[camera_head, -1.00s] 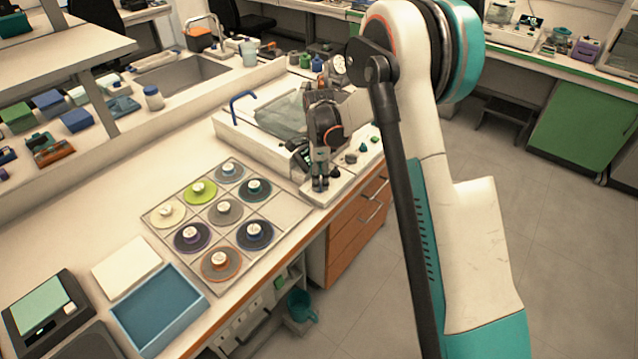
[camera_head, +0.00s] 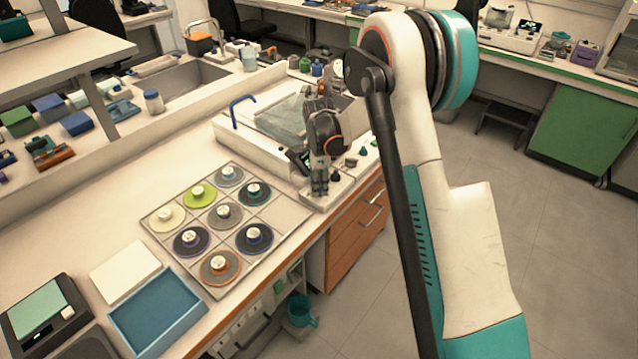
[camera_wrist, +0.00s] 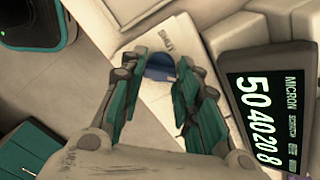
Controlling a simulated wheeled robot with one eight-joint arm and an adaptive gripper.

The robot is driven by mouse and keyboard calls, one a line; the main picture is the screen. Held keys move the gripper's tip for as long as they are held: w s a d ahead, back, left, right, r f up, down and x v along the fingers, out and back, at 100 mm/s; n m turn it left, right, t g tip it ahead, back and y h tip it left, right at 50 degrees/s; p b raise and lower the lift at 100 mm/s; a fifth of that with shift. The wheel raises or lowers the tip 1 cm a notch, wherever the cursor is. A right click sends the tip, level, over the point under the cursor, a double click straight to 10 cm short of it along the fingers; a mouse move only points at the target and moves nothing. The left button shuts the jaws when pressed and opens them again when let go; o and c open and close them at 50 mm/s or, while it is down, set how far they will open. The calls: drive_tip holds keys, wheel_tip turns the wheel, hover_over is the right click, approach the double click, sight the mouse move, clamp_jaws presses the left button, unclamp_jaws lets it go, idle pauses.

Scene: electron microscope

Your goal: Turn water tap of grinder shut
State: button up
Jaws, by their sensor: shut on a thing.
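The grinder (camera_head: 262,150) is a white bench machine with a blue curved handle and a clear lid. In the wrist view a round blue knob (camera_wrist: 160,70), apparently the water tap, sits between the two green-padded fingers of my gripper (camera_wrist: 160,60). The fingers are shut on it, one on each side. A white plate with small print lies behind the knob. The knob's lower part and turn angle cannot be made out, and in the head view my gripper hides it.
A grid tray (camera_head: 290,213) of coloured discs lies to the left. Drawers (camera_head: 355,235) are below, with open floor at right.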

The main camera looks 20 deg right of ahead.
drive_tip(key=shift+n, duration=0.3)
drive_tip(key=n, duration=1.7)
idle(0.6)
drive_tip(key=o, duration=1.1)
drive_tip(key=shift+c, duration=0.2)
drive_tip(key=shift+r, duration=0.1)
